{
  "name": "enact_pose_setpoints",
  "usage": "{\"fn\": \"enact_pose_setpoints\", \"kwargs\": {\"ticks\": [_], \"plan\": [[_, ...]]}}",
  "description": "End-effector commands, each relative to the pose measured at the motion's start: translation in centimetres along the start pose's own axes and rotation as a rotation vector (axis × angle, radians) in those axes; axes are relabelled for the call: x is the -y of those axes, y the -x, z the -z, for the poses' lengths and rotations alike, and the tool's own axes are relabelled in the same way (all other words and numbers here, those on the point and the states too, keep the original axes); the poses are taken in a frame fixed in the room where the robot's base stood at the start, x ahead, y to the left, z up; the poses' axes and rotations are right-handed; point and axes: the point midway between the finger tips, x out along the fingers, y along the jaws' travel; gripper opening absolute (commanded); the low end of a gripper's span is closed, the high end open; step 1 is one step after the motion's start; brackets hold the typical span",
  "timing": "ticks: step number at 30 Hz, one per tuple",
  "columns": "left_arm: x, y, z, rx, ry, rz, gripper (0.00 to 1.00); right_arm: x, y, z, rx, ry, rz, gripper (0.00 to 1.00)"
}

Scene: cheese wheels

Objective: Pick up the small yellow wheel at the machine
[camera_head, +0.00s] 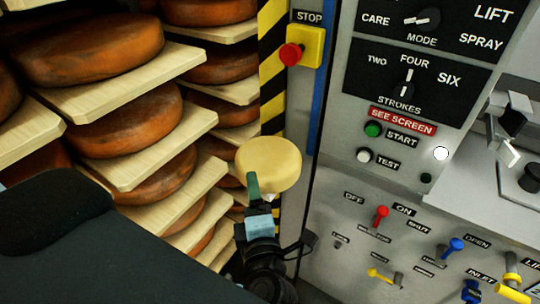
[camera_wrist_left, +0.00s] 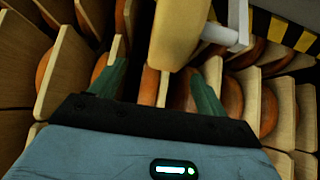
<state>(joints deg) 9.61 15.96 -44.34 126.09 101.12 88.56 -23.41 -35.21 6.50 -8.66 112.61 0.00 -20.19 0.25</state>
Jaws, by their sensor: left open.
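The small yellow wheel (camera_head: 268,160) is at the machine's left edge, in front of the striped post. My left gripper (camera_head: 260,190) is open just below it, with one green finger overlapping its lower left edge in the head view. In the left wrist view, the wheel (camera_wrist_left: 180,30) appears edge-on, beyond and between the two spread green fingers of the gripper (camera_wrist_left: 158,80). I cannot tell whether a finger touches it. A pale bracket (camera_wrist_left: 225,35) is beside the wheel there. My right gripper is not in view.
Wooden shelf boards (camera_head: 150,70) with several large orange-brown wheels (camera_head: 90,48) fill the left side. The grey machine panel (camera_head: 340,175) stands close on the right, with several knobs and levers. A red stop button (camera_head: 290,54) on a yellow box is above the wheel.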

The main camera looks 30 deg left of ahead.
Motion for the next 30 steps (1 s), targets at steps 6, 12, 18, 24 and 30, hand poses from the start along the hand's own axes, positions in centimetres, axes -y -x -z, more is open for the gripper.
{"fn": "enact_pose_setpoints", "kwargs": {"ticks": [6,12,18,24,30], "plan": [[0.2,-0.1,0.0,-0.004,0.000,0.014,0.75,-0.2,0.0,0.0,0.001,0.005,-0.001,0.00],[0.0,-1.9,0.1,-0.005,0.000,0.006,0.75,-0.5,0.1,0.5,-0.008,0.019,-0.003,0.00],[0.2,-2.7,0.1,-0.004,0.002,0.011,0.75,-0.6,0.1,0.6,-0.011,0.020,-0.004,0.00],[0.3,-4.8,0.2,-0.006,0.000,0.001,0.75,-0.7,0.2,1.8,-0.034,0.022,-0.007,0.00],[0.7,-7.2,0.2,-0.004,0.002,0.006,0.75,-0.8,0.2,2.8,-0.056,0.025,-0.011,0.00]]}}
